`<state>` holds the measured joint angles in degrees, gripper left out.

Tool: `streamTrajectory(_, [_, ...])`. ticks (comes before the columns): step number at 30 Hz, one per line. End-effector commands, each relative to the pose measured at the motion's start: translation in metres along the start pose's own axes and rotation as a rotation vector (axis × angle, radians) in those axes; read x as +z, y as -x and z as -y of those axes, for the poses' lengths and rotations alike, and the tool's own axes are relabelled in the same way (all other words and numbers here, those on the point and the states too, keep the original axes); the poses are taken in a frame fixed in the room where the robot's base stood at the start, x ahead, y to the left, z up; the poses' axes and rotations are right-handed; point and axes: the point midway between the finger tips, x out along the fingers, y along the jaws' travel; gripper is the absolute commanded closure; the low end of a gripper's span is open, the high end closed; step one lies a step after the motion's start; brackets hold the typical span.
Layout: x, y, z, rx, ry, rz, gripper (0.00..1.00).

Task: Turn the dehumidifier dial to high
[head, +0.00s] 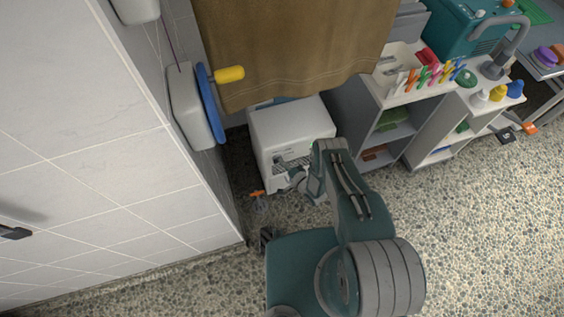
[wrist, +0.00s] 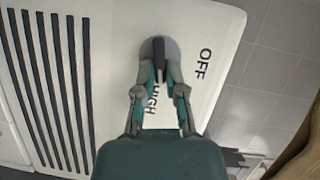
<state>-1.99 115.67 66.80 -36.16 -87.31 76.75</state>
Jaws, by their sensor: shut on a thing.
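The dehumidifier (head: 290,122) is a white box on the floor below the brown towel. Its front panel (wrist: 117,60) fills much of the wrist view, with dark vent slots and the words OFF and HIGH. The dial (wrist: 159,48) is a grey disc with a dark raised grip. My gripper (wrist: 159,76) is shut on the dial's grip, one finger on each side. The word HIGH is partly covered by a finger. In the head view my gripper (head: 283,170) reaches the dehumidifier's front, and the dial is hidden there.
Shelves (head: 385,110) stand close on the right. An orange-handled item (head: 257,193) lies on the floor. Open pebbled floor (head: 470,230) lies at right.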

Motion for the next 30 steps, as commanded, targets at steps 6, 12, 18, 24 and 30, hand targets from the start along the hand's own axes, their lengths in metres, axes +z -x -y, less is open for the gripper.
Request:
streamTrajectory(6, [-0.0030, 0.0006, -0.0040, -0.019, -0.070, -0.011, 1.00])
streamTrajectory(12, [-0.0034, 0.0007, -0.0043, -0.029, -0.096, -0.012, 1.00])
streamTrajectory(18, [-0.0037, 0.0009, -0.0043, -0.031, -0.099, -0.013, 1.00])
streamTrajectory(24, [-0.0037, 0.0011, -0.0044, -0.031, -0.098, -0.013, 0.77])
streamTrajectory(30, [-0.0023, 0.0008, -0.0034, -0.034, -0.098, -0.008, 0.51])
